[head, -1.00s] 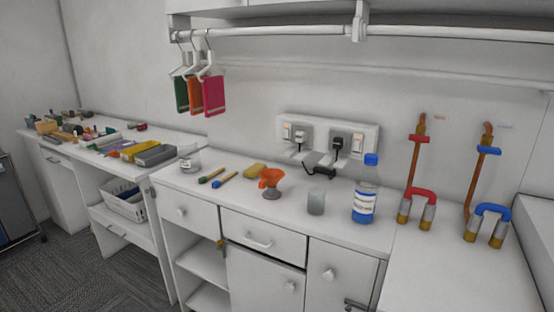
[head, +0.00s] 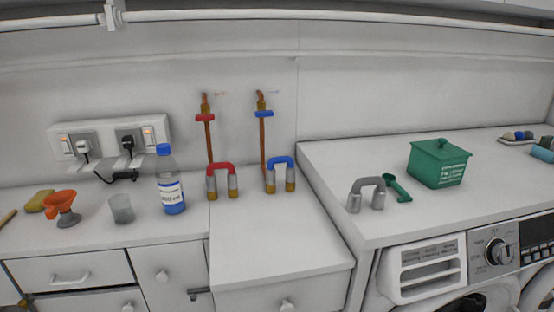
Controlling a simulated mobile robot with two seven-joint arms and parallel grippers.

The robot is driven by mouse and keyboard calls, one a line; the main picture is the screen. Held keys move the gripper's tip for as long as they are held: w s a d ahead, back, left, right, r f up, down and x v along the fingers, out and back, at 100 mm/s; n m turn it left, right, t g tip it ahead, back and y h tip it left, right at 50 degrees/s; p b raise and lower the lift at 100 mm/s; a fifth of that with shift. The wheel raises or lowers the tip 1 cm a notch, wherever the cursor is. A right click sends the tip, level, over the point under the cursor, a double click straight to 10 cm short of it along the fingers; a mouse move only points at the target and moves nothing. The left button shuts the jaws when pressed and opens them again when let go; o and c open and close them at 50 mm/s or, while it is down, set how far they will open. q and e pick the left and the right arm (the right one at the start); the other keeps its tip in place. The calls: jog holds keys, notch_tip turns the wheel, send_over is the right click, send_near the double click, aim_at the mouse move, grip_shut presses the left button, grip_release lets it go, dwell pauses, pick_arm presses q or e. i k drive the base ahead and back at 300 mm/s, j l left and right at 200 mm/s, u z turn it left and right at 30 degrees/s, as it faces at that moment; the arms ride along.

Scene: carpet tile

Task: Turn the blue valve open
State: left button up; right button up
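The blue valve (head: 264,114) is a short blue handle set crosswise on a thin copper pipe on the back wall, near the middle of the head view. A red valve (head: 205,117) sits on a similar copper pipe to its left. Below them on the counter stand a red U-shaped piece (head: 221,168) and a blue U-shaped piece (head: 281,162), each with grey and brass ends. The blue one stands near the foot of the blue valve's pipe. Neither of my grippers shows in the head view.
The counter (head: 275,230) before the pipes is clear. Right, a higher white top holds a grey U-shaped piece (head: 354,199), green scoop (head: 398,188) and green box (head: 438,163) above a washer (head: 495,252).

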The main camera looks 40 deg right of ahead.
aim_at(261, 113)
jog(key=z, duration=1.25)
